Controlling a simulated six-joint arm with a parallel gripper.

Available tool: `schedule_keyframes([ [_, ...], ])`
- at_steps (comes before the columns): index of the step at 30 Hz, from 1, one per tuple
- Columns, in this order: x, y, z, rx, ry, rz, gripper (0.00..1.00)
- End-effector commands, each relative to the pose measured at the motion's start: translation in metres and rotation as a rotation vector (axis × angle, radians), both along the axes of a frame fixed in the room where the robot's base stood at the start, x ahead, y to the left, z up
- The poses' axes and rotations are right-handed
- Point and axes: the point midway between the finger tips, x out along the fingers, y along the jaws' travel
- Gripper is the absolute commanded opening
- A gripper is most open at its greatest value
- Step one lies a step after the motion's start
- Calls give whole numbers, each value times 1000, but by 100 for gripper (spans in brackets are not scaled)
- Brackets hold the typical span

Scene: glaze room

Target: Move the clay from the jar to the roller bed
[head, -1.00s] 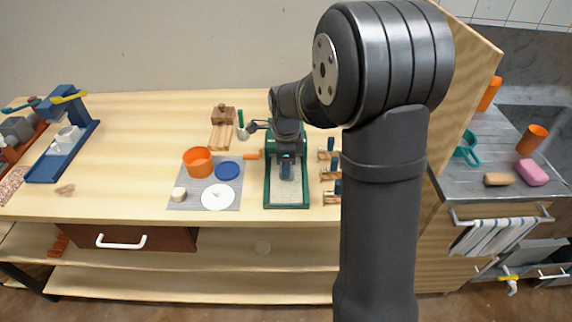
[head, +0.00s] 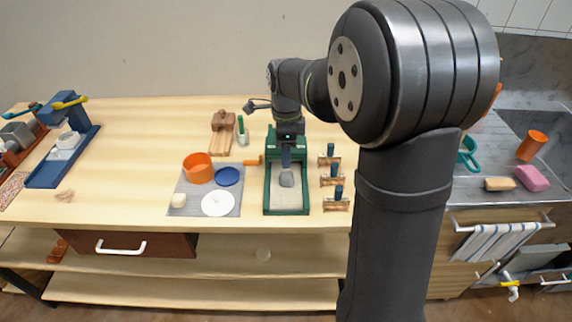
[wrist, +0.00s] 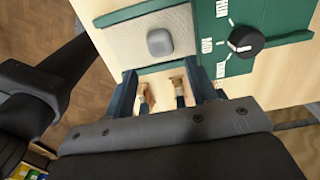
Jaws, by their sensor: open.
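A grey lump of clay (head: 287,179) rests on the pale bed of the green-framed roller bed (head: 288,204). In the wrist view the clay (wrist: 160,42) is a rounded grey block on the pale bed, just past my fingertips. My gripper (head: 286,162) is over the roller bed, behind and above the clay. In the wrist view its blue fingers (wrist: 162,96) are apart with nothing between them.
On the grey mat (head: 183,184) lie a blue disc (head: 229,176), a white disc (head: 218,203) and a cream lump (head: 179,200). Small stamp-like tools with blue handles (head: 331,175) stand close right of the roller bed. A dial (wrist: 245,42) sits on its green frame.

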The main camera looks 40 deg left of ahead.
Motion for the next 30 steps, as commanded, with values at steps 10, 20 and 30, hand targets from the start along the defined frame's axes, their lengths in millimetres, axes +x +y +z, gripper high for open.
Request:
schedule_keyframes([
  [10,0,0,43,1,-1,0,52],
  [20,0,0,44,-1,1,0,52],
  [30,0,-1,8,-4,3,0,52],
])
